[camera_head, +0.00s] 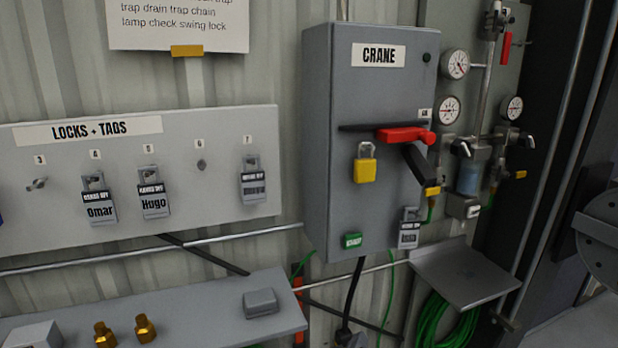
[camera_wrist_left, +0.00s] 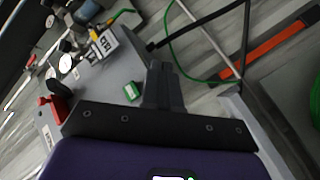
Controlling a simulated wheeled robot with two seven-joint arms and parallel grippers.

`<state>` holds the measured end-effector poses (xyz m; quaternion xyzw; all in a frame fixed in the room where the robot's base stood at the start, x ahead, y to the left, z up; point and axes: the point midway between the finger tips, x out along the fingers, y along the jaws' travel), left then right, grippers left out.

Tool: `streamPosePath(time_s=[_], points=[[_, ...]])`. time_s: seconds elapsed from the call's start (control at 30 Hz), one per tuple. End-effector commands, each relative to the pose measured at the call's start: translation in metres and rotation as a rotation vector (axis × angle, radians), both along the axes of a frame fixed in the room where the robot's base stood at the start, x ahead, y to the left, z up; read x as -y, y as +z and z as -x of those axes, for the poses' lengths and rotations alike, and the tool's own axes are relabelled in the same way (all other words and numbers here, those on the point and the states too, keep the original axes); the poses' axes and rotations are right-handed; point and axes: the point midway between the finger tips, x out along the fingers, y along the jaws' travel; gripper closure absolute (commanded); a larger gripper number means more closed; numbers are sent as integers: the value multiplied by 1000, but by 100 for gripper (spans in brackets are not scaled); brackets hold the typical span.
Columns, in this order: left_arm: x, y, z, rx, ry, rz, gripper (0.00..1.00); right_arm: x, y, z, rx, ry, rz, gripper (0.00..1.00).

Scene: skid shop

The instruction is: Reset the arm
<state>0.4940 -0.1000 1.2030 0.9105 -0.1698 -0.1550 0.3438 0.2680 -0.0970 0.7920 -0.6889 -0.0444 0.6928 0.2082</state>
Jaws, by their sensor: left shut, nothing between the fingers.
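My left gripper (camera_wrist_left: 163,85) shows in the left wrist view, its grey fingers closed together with nothing between them. Beyond it, in that tilted view, is the grey crane box with its green label (camera_wrist_left: 132,91) and red handle (camera_wrist_left: 50,108). In the head view the crane box (camera_head: 345,110) hangs on the wall, with a red handle (camera_head: 405,135) lying about level and a yellow padlock (camera_head: 366,165) on its front. I cannot make out either gripper in the head view.
A locks and tags board (camera_head: 220,140) with several hanging tagged locks is left of the box. A shelf (camera_head: 210,318) below holds brass fittings (camera_head: 145,328). Gauges (camera_head: 455,64) and pipes stand right of the box. A metal ledge (camera_head: 465,275) and green hose (camera_head: 445,322) are below them.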

Motion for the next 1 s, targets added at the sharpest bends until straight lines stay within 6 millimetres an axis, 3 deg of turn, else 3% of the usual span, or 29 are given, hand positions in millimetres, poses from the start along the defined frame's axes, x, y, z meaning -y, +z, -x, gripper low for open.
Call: streamPosePath(time_s=[0.17,0.33,0.47,0.6,0.7,0.8,0.9,1.0], points=[[-32,-89,-8,-148,-4,-118,100,0,-6,1,-3,1,-1,4],[-83,-205,7,-374,-27,-248,100,0,-14,1,-3,1,-1,4],[-123,-289,42,-573,-66,-322,100,0,-20,1,-2,1,0,4],[-161,-368,101,-802,-127,-364,100,0,-27,1,-3,1,-1,4],[-180,-407,149,-950,-179,-366,100,0,-30,1,-3,1,-1,4],[-191,-431,189,-1062,-226,-356,100,0,-33,1,-3,1,-1,4],[-195,-443,216,-1133,-261,-343,100,0,-35,2,-3,1,-1,4],[-197,-447,227,-1162,-276,-337,100,0,-35,1,-3,1,-1,4]])
